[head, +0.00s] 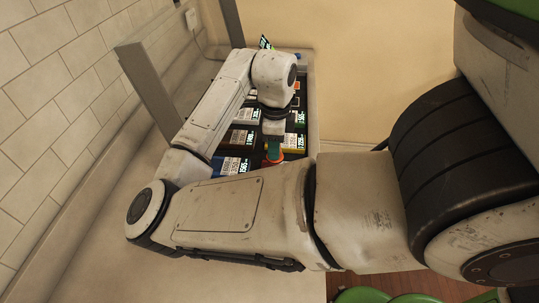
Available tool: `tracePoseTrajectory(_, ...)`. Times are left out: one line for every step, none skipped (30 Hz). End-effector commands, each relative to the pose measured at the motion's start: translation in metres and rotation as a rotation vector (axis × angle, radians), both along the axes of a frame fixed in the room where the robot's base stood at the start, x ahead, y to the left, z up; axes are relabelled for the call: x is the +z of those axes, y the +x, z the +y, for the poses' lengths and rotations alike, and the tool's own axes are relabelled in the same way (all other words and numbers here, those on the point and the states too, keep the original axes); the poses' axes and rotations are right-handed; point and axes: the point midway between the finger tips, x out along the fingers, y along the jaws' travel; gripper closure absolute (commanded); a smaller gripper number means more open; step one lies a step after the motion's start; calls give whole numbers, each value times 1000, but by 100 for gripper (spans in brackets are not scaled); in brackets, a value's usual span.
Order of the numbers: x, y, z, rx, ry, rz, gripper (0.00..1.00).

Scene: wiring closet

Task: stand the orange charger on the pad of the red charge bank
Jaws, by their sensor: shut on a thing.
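My gripper (273,147) points down over the dark boxes at the back of the counter, small in the head view. It is shut on the orange charger (275,159), of which only a small orange part shows at the fingertips, beside some green. My arm hides the charger's lower end, so I cannot tell whether it touches anything. I cannot make out the red charge bank or its pad for certain; my arm covers part of the row of boxes.
Several dark boxes with white, green and yellow labels (242,138) stand close around my gripper. A grey upright post (150,90) rises at the left near the tiled wall. The pale counter (95,225) is bare at the lower left.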

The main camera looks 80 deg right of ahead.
Motion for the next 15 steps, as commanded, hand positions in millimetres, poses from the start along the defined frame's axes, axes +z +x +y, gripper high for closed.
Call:
tracePoseTrajectory(-3,3,0,0,1,2,100)
tracePoseTrajectory(-4,3,0,0,1,2,100)
tracePoseTrajectory(-6,5,-1,0,1,2,100)
tracePoseTrajectory(-7,5,-1,0,1,2,100)
tracePoseTrajectory(-8,7,-1,1,0,2,100)
tracePoseTrajectory(-10,9,-1,1,0,1,100)
tracePoseTrajectory(-12,11,-1,1,0,1,100)
tracePoseTrajectory(-15,13,0,3,1,1,100)
tracePoseTrajectory(-21,14,0,2,3,2,100)
tracePoseTrajectory(-25,13,-1,1,2,3,100)
tracePoseTrajectory(-30,13,-1,0,2,3,100)
tracePoseTrajectory(-36,13,-1,1,2,2,100)
tracePoseTrajectory(-40,13,-1,1,2,2,100)
tracePoseTrajectory(-43,13,-1,1,1,2,100)
tracePoseTrajectory(-45,13,-1,1,1,2,100)
